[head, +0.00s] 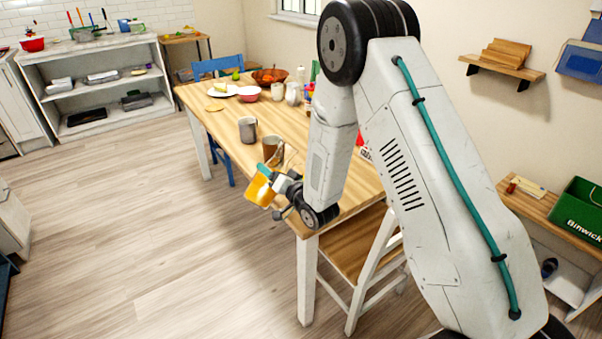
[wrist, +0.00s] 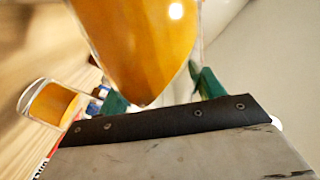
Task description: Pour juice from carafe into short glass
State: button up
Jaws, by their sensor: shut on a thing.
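The carafe (head: 259,190) of orange juice is held tilted at the near left corner of the table in the head view. In the wrist view the carafe (wrist: 140,38) fills the top middle, its juice bright orange. My gripper (head: 272,180) is shut on it; its green fingertips (wrist: 158,92) show on either side of the carafe. A short clear glass (wrist: 50,103) with orange juice in it shows at the left of the wrist view, apart from the carafe. I cannot pick out this glass surely in the head view. No stream of juice is visible.
A wooden chair (head: 357,245) stands at the near side. The floor to the left is clear.

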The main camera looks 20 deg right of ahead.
jog(key=shift+r+n, duration=0.25)
jog(key=shift+n, duration=0.15)
jog(key=n, duration=0.2)
jog(key=a+n+b, duration=0.1)
jog(key=shift+s+r+n, duration=0.15)
jog(key=shift+r+n, duration=0.05)
jog(key=shift+n, duration=0.2)
jog(key=n, duration=0.3)
jog(key=shift+a+f+n+b, duration=0.2)
jog(key=shift+f+n+b, duration=0.1)
jog(key=shift+b, duration=0.1)
